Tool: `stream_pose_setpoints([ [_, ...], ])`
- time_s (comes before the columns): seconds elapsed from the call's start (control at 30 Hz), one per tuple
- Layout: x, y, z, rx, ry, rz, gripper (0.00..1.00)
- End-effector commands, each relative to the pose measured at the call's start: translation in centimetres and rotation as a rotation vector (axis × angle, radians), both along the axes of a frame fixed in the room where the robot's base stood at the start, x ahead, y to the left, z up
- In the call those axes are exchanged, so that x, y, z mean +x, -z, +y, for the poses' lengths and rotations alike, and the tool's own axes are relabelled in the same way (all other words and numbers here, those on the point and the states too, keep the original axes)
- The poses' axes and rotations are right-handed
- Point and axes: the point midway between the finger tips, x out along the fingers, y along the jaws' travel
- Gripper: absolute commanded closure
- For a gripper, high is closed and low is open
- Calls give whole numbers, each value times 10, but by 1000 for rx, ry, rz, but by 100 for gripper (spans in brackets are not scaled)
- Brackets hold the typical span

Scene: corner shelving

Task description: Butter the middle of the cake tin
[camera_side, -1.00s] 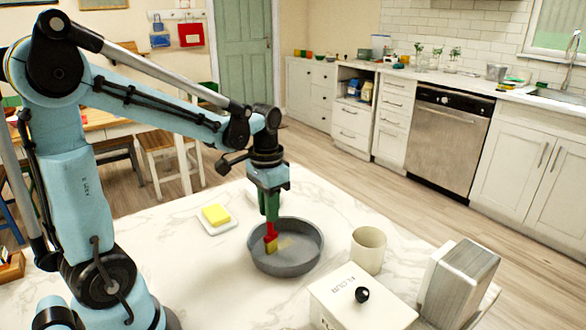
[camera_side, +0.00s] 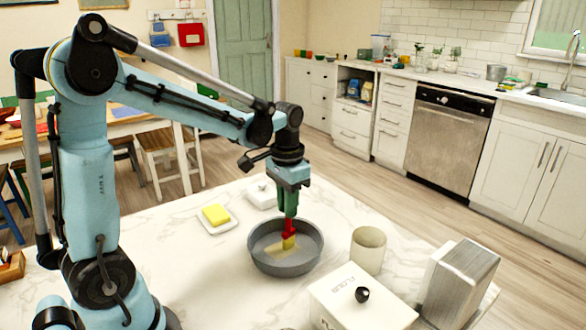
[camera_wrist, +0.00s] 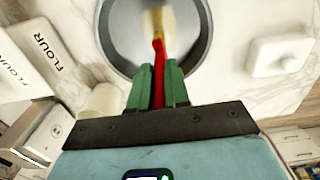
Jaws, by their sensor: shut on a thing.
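A round grey cake tin (camera_side: 262,264) stands on the marble counter. My gripper (camera_side: 288,213) is above the tin, its green fingers shut on the red handle of a pastry brush (camera_side: 289,231). The brush points down, its yellowish bristles at the tin's floor, right of the middle in the side view. A pale yellow smear of butter (camera_side: 277,253) shows on the tin's floor. In the wrist view the red brush (camera_wrist: 158,70) reaches from between the fingers into the tin (camera_wrist: 118,52). A yellow butter block (camera_side: 216,213) sits on a small white dish (camera_side: 222,228) left of the tin.
A beige mug (camera_side: 368,250) stands close to the tin's right. A white flour box (camera_side: 340,300) with a black knob and a metal-sided block (camera_side: 463,280) are at the front right. A white lidded dish (camera_side: 262,194) is behind the tin.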

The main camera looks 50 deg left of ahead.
Motion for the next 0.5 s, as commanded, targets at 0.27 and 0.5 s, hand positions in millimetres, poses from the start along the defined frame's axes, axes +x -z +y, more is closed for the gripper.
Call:
stream_pose_setpoints([
  [0.27, 26, 0, 1, 0, 0, 0, 100],
  [0.5, 33, 0, -14, 0, 2, 0, 100],
])
